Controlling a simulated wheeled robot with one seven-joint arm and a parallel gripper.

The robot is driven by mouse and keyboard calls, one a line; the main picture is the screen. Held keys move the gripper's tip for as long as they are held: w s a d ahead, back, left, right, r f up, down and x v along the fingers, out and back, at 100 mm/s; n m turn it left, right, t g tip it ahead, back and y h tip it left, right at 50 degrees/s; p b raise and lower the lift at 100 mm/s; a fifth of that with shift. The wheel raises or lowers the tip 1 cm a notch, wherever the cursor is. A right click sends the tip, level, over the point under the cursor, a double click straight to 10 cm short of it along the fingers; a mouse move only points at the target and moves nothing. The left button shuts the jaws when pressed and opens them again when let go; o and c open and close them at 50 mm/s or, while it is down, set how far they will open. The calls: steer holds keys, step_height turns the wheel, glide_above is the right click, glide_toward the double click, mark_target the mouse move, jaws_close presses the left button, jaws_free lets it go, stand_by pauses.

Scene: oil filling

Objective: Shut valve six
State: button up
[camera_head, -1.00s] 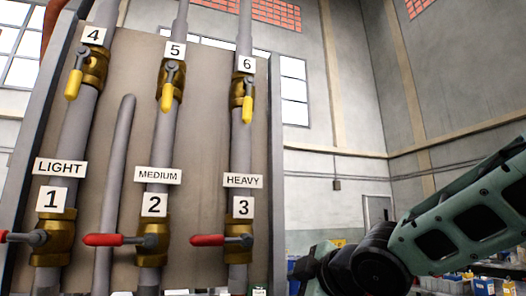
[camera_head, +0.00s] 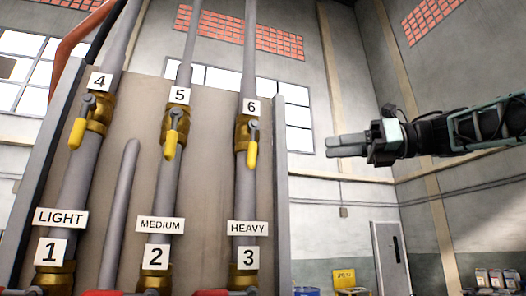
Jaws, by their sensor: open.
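Valve six (camera_head: 247,133) is a brass valve on the right pipe, under a white label "6" (camera_head: 251,107). Its yellow lever (camera_head: 252,153) hangs down, roughly in line with the pipe. My gripper (camera_head: 332,146) is to the right of valve six, at about the height of its lever in the picture, and apart from it. It points left, with its fingers open and nothing between them.
Valve five (camera_head: 177,122) and valve four (camera_head: 97,108) also have yellow levers hanging down. Below, valves one to three show only partly, with red handles at the bottom edge. The panel's right edge (camera_head: 280,200) lies between valve six and my gripper.

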mark_target(253, 144)
steer(key=p+x, duration=0.7)
steer(key=x, duration=0.9)
steer(key=shift+s, duration=0.15)
steer(key=shift+f, duration=0.1)
jaws_close()
